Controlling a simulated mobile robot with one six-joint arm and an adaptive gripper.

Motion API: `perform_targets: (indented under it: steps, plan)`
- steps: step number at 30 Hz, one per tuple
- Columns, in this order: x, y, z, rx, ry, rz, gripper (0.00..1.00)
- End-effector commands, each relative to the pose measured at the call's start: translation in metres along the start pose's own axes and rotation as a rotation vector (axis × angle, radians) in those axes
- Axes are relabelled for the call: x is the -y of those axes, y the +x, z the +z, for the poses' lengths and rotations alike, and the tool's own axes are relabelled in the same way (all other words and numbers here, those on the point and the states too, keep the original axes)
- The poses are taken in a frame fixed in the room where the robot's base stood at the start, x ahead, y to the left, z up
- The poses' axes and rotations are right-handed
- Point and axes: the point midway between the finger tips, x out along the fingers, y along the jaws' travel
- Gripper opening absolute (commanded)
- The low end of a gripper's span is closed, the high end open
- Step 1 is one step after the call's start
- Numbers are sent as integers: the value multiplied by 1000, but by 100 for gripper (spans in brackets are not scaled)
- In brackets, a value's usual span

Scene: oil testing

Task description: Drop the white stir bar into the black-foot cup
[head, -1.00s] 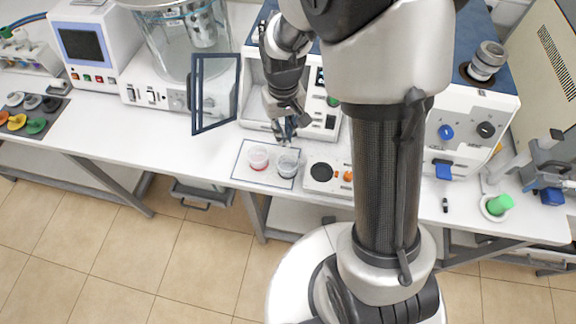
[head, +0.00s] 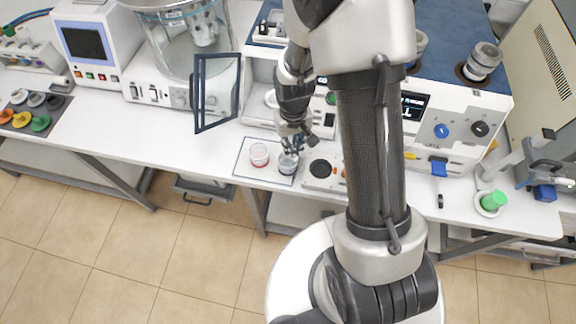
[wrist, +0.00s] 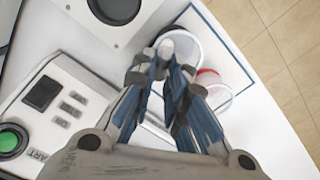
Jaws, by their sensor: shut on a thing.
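Two clear cups stand side by side on a blue-edged white mat (head: 243,170). The left one, the red-foot cup (head: 259,156), has a red base and also shows in the wrist view (wrist: 214,84). The right one, the black-foot cup (head: 288,166), has a dark base and also shows in the wrist view (wrist: 190,38). My gripper (head: 290,149) points down right over the black-foot cup. It is shut on the white stir bar (wrist: 166,48), which shows as a pale tip between the fingers (wrist: 160,74). The fingers hide most of the bar, and its height relative to the rim is unclear.
A hotplate-like device with a black round plate (head: 321,168) stands close to the right of the cups. An open framed door (head: 216,92) stands to the left behind them. A green-capped item (head: 493,201) is far right. The front left bench is clear.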

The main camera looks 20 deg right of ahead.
Motion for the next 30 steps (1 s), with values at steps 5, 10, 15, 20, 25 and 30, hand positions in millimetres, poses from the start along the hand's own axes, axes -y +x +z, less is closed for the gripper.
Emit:
perform_targets:
  steps: [5, 10, 15, 20, 25, 30]
  plan:
    - [0, 14, 0, 0, 0, 0, 3]
    - [0, 14, 0, 0, 0, 0, 3]
    - [0, 13, 0, 0, 0, 0, 19]
    - [0, 13, 0, 0, 0, 0, 30]
    - [0, 13, 0, 0, 0, 0, 37]
    - [0, 13, 0, 0, 0, 0, 37]
